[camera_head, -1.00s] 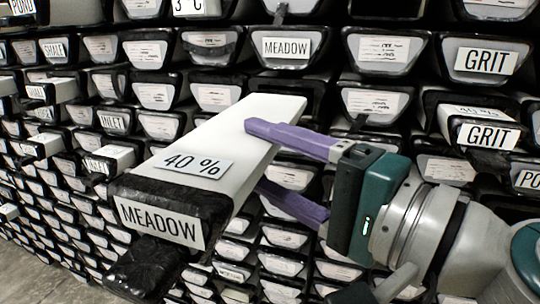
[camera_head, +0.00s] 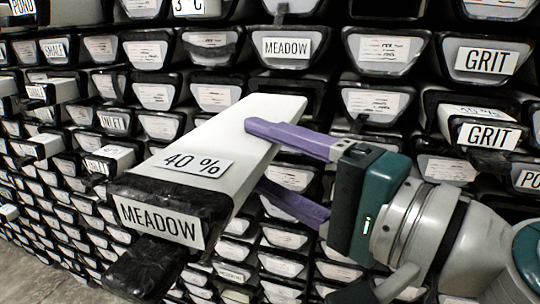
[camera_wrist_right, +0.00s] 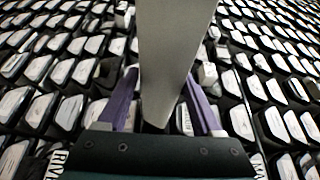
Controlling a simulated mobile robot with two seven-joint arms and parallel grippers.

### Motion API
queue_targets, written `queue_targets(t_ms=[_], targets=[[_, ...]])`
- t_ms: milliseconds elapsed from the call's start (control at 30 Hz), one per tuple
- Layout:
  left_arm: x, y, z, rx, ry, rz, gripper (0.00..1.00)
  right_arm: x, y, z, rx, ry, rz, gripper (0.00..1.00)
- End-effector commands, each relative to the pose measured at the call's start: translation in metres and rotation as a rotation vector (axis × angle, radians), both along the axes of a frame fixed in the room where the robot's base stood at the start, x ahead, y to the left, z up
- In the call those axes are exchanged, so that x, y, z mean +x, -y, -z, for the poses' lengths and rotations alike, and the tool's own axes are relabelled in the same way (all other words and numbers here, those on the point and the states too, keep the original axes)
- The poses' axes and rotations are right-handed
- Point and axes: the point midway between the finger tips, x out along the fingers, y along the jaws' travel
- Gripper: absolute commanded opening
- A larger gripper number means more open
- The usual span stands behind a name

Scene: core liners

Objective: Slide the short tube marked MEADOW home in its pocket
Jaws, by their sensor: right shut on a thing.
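The short tube marked MEADOW (camera_head: 225,130) is a white box-like tube with a black taped front end. It carries a MEADOW label on that end and a "40 %" label on top. It juts out of the wall of tubes toward the camera, and its far end meets the dark rack at upper right. My right gripper (camera_head: 270,160) has its purple fingers shut on the tube, one over the top and one lower. In the right wrist view the tube (camera_wrist_right: 172,60) runs between both fingers. Whether its far end is inside a pocket cannot be told. My left gripper is not in view.
A tube marked GRIT (camera_head: 488,133) juts out at right. Another MEADOW label (camera_head: 287,47) sits on a flush tube above. Floor shows at the lower left.

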Motion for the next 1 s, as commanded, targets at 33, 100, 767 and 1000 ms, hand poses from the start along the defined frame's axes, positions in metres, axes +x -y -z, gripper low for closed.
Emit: queue_targets(t_ms=[33,100,767,1000], targets=[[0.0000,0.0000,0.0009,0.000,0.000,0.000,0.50,0.0008,-0.0001,-0.0034,0.004,0.008,0.001,0.00],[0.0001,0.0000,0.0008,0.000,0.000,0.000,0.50,0.0008,0.0000,-0.0038,0.005,0.008,0.001,0.00],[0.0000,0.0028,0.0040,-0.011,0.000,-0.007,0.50,0.0073,0.0022,-0.0036,0.004,0.008,0.001,0.00],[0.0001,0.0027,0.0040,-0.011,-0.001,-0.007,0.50,0.0072,0.0021,-0.0037,0.005,0.008,0.001,0.00]])
